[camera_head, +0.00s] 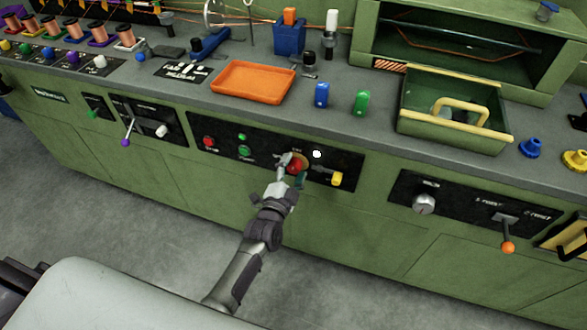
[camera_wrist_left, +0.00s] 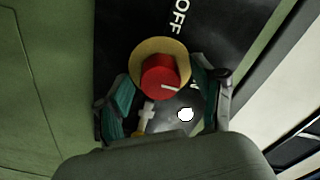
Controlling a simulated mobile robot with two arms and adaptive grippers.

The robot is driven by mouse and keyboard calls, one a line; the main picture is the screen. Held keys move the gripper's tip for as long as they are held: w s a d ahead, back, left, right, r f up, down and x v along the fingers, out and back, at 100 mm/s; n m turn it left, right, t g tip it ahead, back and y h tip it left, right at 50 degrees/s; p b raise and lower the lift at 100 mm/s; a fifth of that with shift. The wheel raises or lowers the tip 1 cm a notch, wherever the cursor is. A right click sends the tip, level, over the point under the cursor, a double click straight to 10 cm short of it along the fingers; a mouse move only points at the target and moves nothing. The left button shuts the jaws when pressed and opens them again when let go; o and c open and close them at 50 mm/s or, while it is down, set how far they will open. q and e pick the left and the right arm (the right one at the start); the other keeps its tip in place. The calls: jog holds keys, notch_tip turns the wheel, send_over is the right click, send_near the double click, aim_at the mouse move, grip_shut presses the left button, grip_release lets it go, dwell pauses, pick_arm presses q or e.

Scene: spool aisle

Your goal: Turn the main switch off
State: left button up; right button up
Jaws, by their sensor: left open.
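The main switch is a red rotary knob on a yellow round base (camera_wrist_left: 162,75), set in the black front panel. In the head view the red knob (camera_head: 296,167) is partly covered by my left gripper (camera_head: 292,171). In the left wrist view, the open fingers of my left gripper (camera_wrist_left: 165,103) stand on either side of the knob with gaps; I see no clear contact. The white mark on the knob points right and slightly down, away from the "OFF" lettering above it. Another label at right is mostly hidden. My right gripper is not in view.
A lit white lamp (camera_head: 317,154) and a yellow switch (camera_head: 336,179) sit close by on the panel. Green and red buttons (camera_head: 208,141) lie to the left. The worktop above holds an orange tray (camera_head: 252,98) and a green drawer (camera_head: 448,139). The floor in front is clear.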

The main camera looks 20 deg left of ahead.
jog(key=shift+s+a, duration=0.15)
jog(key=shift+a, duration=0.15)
pick_arm(q)
jog(key=c, duration=1.1)
jog(key=shift+c, duration=0.2)
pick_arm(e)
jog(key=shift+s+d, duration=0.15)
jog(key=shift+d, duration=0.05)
